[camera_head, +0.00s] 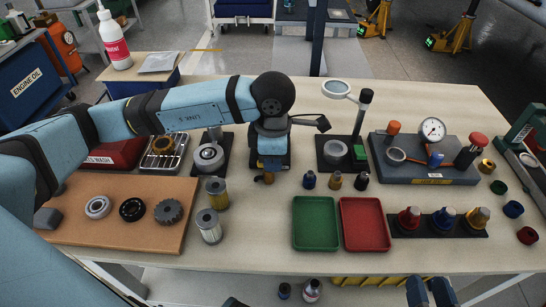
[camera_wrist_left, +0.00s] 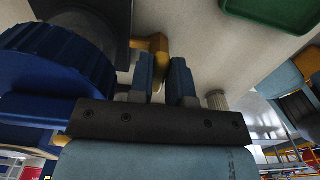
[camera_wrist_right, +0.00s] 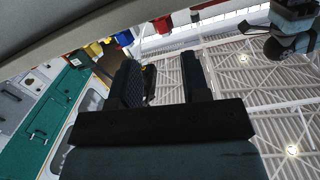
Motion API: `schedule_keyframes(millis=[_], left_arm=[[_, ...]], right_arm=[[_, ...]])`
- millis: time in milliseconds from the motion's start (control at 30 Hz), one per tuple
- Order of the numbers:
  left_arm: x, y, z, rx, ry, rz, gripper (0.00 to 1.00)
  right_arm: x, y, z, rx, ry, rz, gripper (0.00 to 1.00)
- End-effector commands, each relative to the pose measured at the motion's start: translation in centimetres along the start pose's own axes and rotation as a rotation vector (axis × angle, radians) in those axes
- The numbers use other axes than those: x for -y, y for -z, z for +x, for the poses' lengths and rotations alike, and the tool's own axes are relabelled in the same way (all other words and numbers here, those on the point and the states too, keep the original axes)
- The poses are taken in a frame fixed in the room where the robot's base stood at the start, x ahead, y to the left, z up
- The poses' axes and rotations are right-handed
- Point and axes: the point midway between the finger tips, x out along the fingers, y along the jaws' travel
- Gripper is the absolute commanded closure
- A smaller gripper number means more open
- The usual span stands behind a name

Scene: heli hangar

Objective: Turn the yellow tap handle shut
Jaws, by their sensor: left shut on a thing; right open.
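My left gripper (camera_head: 268,163) points down over a dark stand behind the middle of the table.
A green tray (camera_head: 316,224) and a red tray (camera_head: 365,224) lie in front, right of the left gripper. A magnifier stand (camera_head: 335,153) stands close to its right. My left arm crosses above the left side.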

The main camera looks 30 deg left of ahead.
Motion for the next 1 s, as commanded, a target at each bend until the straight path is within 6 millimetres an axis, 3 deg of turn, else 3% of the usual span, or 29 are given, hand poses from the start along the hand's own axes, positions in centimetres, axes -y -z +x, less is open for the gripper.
schedule_keyframes(millis=[100,133,233,500,633,800,1000], left_arm=[[-0.1,0.0,-0.1,0.001,-0.002,-0.003,1.0],[-0.1,0.0,-0.1,0.001,-0.002,-0.003,0.8],[-0.1,0.0,-0.1,0.001,-0.002,-0.002,0.57],[0.0,0.0,-0.1,0.001,-0.001,0.0,0.57],[-0.1,0.0,-1.0,0.002,-0.002,0.0,0.57],[-0.1,-0.1,-4.3,0.003,-0.003,0.001,0.57],[-0.1,-0.1,-9.0,0.003,-0.004,0.001,0.57]], right_arm=[[0.0,0.0,0.0,0.002,0.0,0.001,0.57],[0.0,-0.1,-0.1,0.002,0.0,0.001,0.57],[0.0,-0.1,-0.1,0.003,0.0,0.001,0.57],[0.0,-0.1,-0.1,0.004,-0.001,0.0,0.57],[0.0,0.1,-0.1,0.01,-0.003,-0.002,0.57],[-0.5,-0.2,-0.2,0.052,-0.02,-0.014,0.57],[-1.5,-3.0,-1.0,0.172,-0.056,-0.024,0.57]])
